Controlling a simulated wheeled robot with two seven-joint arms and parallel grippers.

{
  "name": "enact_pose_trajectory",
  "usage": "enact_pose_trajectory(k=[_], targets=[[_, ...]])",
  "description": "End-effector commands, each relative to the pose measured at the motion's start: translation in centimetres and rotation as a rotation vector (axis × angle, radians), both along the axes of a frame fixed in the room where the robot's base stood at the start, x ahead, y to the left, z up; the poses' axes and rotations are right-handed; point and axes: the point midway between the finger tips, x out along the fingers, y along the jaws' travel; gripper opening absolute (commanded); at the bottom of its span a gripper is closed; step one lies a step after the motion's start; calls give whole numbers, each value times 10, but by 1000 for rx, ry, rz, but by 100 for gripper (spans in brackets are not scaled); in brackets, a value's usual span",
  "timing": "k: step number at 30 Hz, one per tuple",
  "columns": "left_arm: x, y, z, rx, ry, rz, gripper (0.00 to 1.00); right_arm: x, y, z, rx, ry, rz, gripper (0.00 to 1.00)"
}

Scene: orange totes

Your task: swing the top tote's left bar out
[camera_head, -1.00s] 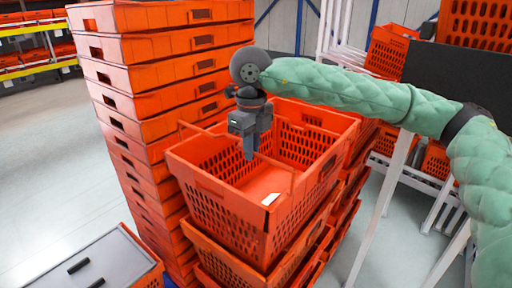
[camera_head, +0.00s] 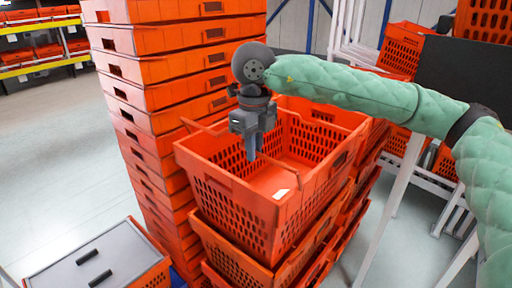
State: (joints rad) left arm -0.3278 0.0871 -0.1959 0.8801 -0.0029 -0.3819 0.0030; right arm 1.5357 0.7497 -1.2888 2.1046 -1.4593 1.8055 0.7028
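The top tote (camera_head: 236,205) is an orange crate with slotted walls, on a stack of similar totes in the middle of the head view. My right gripper (camera_head: 254,152) hangs fingers down over the tote's left part, close to this bar. Its fingers look close together; whether they touch the bar or hold anything I cannot tell. A white label (camera_head: 281,194) shows near the tote's front. My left gripper is not in view.
A tall stack of orange totes (camera_head: 160,95) stands close at the left. A grey-lidded orange box (camera_head: 95,262) is at the bottom left. White rack posts (camera_head: 392,205) and a dark panel (camera_head: 463,78) stand at the right. Open floor (camera_head: 50,150) lies far left.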

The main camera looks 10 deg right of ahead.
Motion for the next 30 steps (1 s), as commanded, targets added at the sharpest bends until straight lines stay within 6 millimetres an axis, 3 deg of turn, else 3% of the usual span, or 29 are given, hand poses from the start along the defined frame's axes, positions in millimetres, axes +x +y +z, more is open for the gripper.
enact_pose_trajectory(k=[15, 23, 24, 30], targets=[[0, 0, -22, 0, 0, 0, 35, -12, 15, -19, 0, 0, 2, 6], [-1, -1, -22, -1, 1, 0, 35, -13, 17, -18, 0, 0, 0, 6], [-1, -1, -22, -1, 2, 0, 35, -13, 17, -18, 0, 0, 0, 17], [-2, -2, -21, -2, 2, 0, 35, -13, 17, -17, 0, 0, 0, 55]])
